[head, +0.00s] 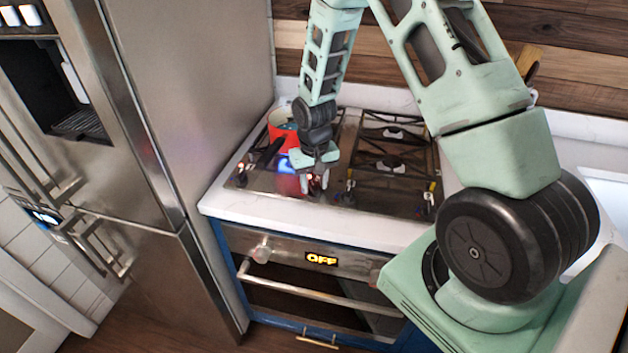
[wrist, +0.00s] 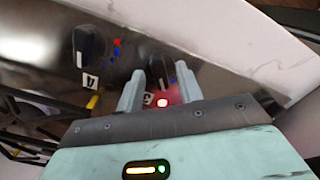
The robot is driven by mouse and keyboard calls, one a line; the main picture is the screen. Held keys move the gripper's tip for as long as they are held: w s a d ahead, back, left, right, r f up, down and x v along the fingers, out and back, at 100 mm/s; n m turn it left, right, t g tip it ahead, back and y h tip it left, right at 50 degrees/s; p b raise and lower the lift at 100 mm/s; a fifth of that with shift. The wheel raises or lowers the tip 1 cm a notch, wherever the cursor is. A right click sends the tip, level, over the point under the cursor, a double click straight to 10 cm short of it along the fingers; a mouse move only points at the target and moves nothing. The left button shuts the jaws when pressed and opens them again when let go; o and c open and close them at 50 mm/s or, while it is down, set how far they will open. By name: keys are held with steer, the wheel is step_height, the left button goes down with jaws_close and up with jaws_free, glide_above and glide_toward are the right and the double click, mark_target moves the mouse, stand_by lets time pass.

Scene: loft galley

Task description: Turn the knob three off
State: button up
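The cooktop (head: 330,197) has black knobs along its front strip. In the wrist view, a black knob (wrist: 161,68) sits between the tips of my gripper (wrist: 160,74); I cannot tell whether the fingers touch it. Its number label (wrist: 149,99) is partly hidden and hard to read, and a red light glows beside it. Another black knob (wrist: 92,46), labelled 4, stands to the left, outside the fingers. In the head view my gripper (head: 317,183) points down at the front strip, its fingers apart, and hides the knob there.
A red pot (head: 284,128) with a dark handle stands on the left burners, with blue and red glow in front of it. Black grates (head: 390,150) cover the right burners. A steel fridge (head: 205,90) rises close on the left. The oven display (head: 321,259) reads OFF.

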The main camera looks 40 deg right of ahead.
jaws_close()
steer(key=shift+m, duration=0.3)
steer(key=shift+m+b, duration=0.5)
steer(key=shift+m, duration=2.6)
jaws_free()
